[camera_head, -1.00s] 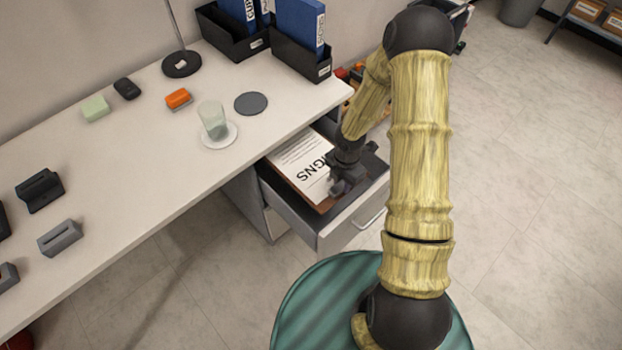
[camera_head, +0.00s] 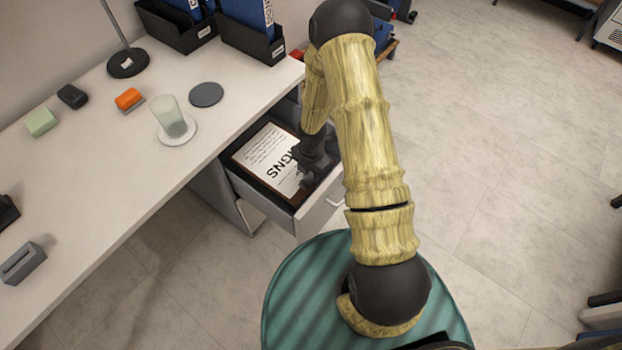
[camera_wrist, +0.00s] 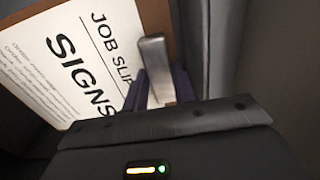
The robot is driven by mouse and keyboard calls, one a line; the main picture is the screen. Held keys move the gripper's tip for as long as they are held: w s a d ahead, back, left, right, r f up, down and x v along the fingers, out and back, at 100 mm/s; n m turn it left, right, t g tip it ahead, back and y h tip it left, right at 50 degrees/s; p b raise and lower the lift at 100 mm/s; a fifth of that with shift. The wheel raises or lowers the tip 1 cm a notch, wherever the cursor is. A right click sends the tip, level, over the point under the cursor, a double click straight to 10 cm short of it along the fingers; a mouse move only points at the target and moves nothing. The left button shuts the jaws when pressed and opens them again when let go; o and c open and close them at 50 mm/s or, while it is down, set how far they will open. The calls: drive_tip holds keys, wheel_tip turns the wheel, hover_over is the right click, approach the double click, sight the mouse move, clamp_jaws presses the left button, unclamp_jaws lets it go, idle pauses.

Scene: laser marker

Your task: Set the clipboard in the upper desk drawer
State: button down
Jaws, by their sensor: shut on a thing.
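The clipboard (camera_head: 262,152), a brown board with a white printed sheet reading "SIGNS", lies inside the outline of the open upper desk drawer (camera_head: 322,208). I cannot tell whether it touches the drawer floor. My gripper (camera_head: 309,178) is over the drawer at the clipboard's right end, shut on it. In the wrist view the clipboard (camera_wrist: 85,55) fills the upper left, and its metal clip (camera_wrist: 155,65) shows at my gripper (camera_wrist: 158,90). The gripper hides part of the clipboard's near end.
The white desktop (camera_head: 100,170) is left of the drawer. A glass (camera_head: 171,118) on a white coaster, a dark round coaster (camera_head: 206,94) and black binder holders (camera_head: 250,38) stand on it. A green round surface (camera_head: 290,290) is in front.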

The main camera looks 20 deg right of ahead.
drive_tip(key=shift+f, duration=0.1)
drive_tip(key=shift+f+b, duration=0.6)
drive_tip(key=shift+f, duration=1.15)
drive_tip(key=shift+f, duration=0.35)
drive_tip(key=shift+f+b, duration=0.3)
drive_tip(key=shift+b, duration=0.1)
drive_tip(key=c, duration=1.1)
unclamp_jaws()
drive_tip(key=shift+r, duration=0.1)
wheel_tip(320, 180, up, 13)
drive_tip(key=p, duration=0.4)
drive_tip(key=shift+p, duration=0.35)
